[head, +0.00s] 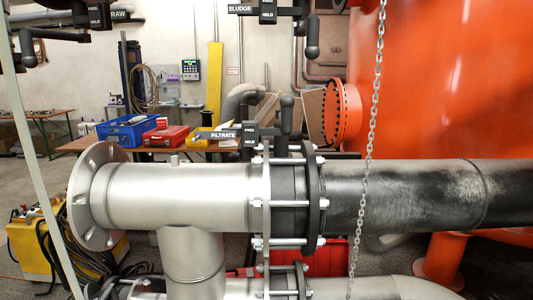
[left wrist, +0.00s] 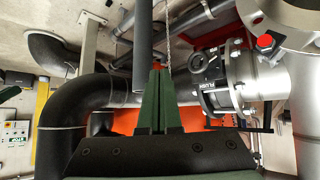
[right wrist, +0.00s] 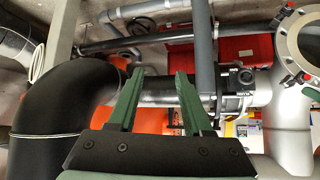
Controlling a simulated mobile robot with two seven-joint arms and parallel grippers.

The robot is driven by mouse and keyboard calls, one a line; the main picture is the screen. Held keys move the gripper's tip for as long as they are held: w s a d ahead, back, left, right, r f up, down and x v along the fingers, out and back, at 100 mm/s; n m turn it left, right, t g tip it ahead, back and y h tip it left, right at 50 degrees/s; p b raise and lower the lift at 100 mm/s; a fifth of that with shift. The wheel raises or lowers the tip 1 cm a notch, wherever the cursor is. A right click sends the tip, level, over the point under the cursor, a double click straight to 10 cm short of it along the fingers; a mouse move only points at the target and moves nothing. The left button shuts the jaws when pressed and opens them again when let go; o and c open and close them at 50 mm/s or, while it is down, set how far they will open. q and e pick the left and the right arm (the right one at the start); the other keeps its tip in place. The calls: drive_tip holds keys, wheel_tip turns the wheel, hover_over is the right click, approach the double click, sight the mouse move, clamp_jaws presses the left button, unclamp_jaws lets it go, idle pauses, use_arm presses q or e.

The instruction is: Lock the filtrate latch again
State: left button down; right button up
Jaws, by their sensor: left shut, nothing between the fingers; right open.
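In the head view the filtrate latch (head: 270,132) sits on top of the dark flanged valve joint in the large horizontal pipe. It carries a FILTRATE label (head: 223,135) and a plate with FREE above HELD (head: 249,135). Its dark handle (head: 287,115) stands upright at the plate's right; I cannot tell which mark it is set to. Neither gripper shows in the head view. In the left wrist view my left gripper (left wrist: 159,72) has its green fingers together and empty. In the right wrist view my right gripper (right wrist: 159,76) has its fingers apart, with nothing between them.
Similar SLUDGE (head: 268,10) and RAW latches hang at the top. A chain (head: 372,110) hangs before the dark pipe (head: 410,192). An orange tank (head: 450,80) stands right. A blue crate (head: 127,131) and red box stand on a table behind. Pipes surround both grippers in the wrist views.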

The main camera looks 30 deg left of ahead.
use_arm(q)
drive_tip(key=shift+w, duration=0.1)
use_arm(e)
drive_tip(key=shift+w+d, duration=0.1)
use_arm(q)
drive_tip(key=shift+f, duration=0.1)
